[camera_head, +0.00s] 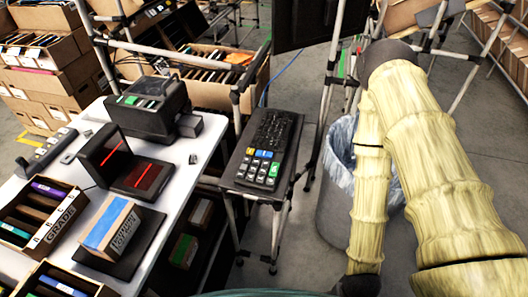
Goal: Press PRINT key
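A black keyboard (276,127) lies on a small dark stand right of the white table. Its near end has a block of larger keys: grey ones, a yellow one, blue ones and a green key (274,169). The labels are too small to read, so I cannot tell which key is PRINT. A dark boxy device (148,104) with green and pale keys on top stands at the back of the white table. My arm, in a yellow sleeve, bends at the upper right and comes down at the right, apart from the keyboard.
The white table (190,156) holds a scanner with red lines (145,176), a carton (113,226) on a dark tilted plate, and open boxes at left. A lined bin (340,157) stands right of the keyboard. Metal poles and a dark screen (305,22) rise behind.

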